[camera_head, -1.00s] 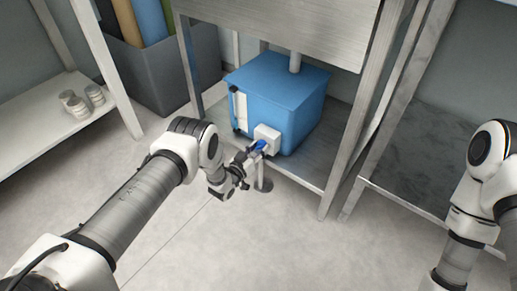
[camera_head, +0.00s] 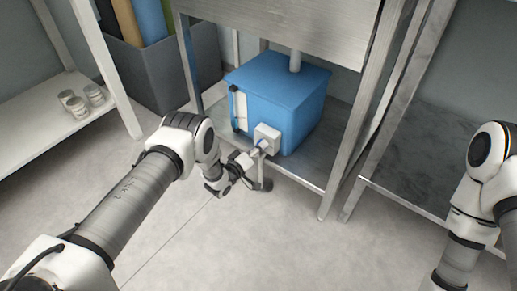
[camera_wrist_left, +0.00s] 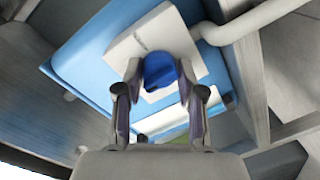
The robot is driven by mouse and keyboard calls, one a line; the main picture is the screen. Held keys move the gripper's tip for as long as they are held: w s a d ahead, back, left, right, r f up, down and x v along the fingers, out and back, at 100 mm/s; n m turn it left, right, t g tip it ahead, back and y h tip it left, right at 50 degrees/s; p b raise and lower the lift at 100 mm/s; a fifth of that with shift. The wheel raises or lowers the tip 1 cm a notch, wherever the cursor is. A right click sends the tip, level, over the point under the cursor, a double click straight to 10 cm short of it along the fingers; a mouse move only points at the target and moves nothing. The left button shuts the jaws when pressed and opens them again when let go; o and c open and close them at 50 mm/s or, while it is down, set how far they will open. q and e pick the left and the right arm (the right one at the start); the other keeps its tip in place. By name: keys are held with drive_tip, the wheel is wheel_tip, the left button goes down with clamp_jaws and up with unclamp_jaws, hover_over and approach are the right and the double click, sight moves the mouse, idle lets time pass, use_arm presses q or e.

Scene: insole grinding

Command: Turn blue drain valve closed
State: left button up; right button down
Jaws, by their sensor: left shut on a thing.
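The blue drain valve handle (camera_wrist_left: 160,72) sits on a white square block (camera_head: 267,138) on the front of a blue tank (camera_head: 285,88). In the left wrist view the white block (camera_wrist_left: 125,45) is behind the handle, and the blue tank (camera_wrist_left: 85,60) is behind that. My left gripper (camera_head: 257,149) reaches the handle from the front left. Its two fingers (camera_wrist_left: 160,90) are on either side of the handle, shut on it. In the head view the fingers mostly hide the handle. My right gripper is out of view; only its arm shows at the right edge.
The tank stands on the lower shelf (camera_head: 317,168) of a metal frame. A frame leg (camera_head: 345,140) is to the right of the tank. A grey bin (camera_head: 165,70) and a white shelf with several small cups (camera_head: 75,104) are at the left. The front floor is clear.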

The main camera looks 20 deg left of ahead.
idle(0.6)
use_arm(q)
drive_tip(key=o, duration=1.1)
drive_tip(key=v, duration=1.2)
